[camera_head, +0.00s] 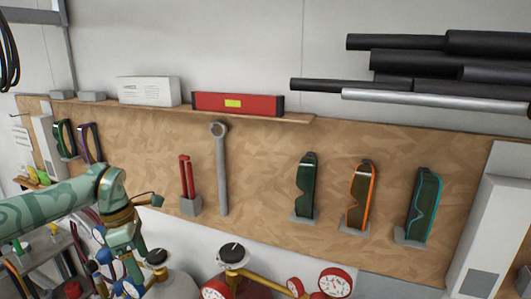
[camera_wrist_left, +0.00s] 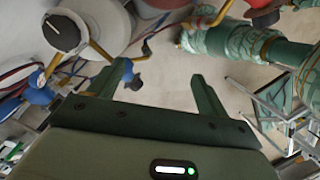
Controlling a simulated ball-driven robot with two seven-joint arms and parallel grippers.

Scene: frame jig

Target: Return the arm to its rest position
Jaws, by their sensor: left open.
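My left arm (camera_head: 50,205), pale green with a darker pattern, comes in from the left in the head view and bends downward in front of the pegboard's lower left part. My left gripper (camera_wrist_left: 164,80) shows in the left wrist view with its two dark green fingers spread apart. Nothing is between the fingers; bare floor shows beyond them. In the head view the fingers cannot be made out clearly among the gauges and hoses. My right gripper is in neither view.
Gas cylinders with red gauges (camera_head: 334,282) and dark valve knobs (camera_head: 233,253) stand close below and right of my left arm. A wooden pegboard (camera_head: 265,180) holds a wrench (camera_head: 221,170) and safety glasses (camera_head: 360,195). Its top ledge carries a red level (camera_head: 238,104).

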